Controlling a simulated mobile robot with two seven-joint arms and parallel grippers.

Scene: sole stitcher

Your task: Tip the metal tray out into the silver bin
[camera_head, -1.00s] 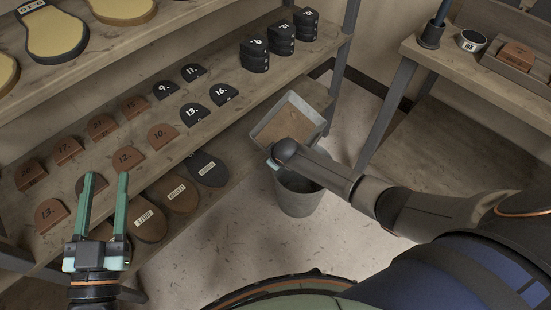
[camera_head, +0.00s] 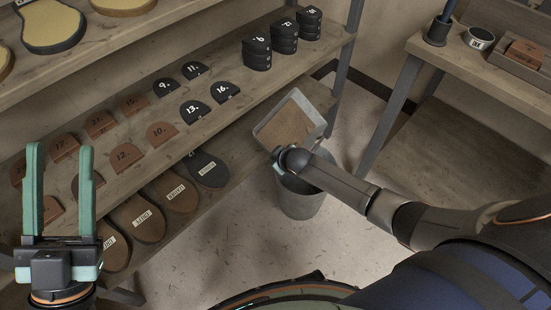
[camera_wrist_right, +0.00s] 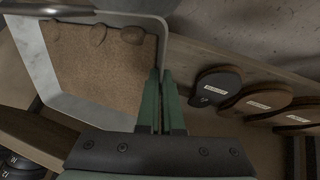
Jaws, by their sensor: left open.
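The metal tray (camera_head: 317,115) has a brown floor or layer inside. It is held tilted above and behind the silver bin (camera_head: 302,203), beside the shelf. My right gripper (camera_wrist_right: 158,100) is shut on the tray's rim; in the head view its fingers are mostly hidden by my wrist. In the right wrist view the tray (camera_wrist_right: 103,10) shows brown material with a few lumps near one edge. The bin stands upright on the floor, its mouth partly covered by my right arm. My left gripper (camera_head: 60,155) is open and empty in front of the shelf at left.
A wooden shelf (camera_head: 225,125) carries several numbered black and brown heel pieces, with soles (camera_head: 175,192) on the level below. A workbench (camera_head: 470,65) at right holds a dark cup (camera_head: 438,33), a round tin (camera_head: 479,38) and a box (camera_head: 520,60). Floor is clear around the bin.

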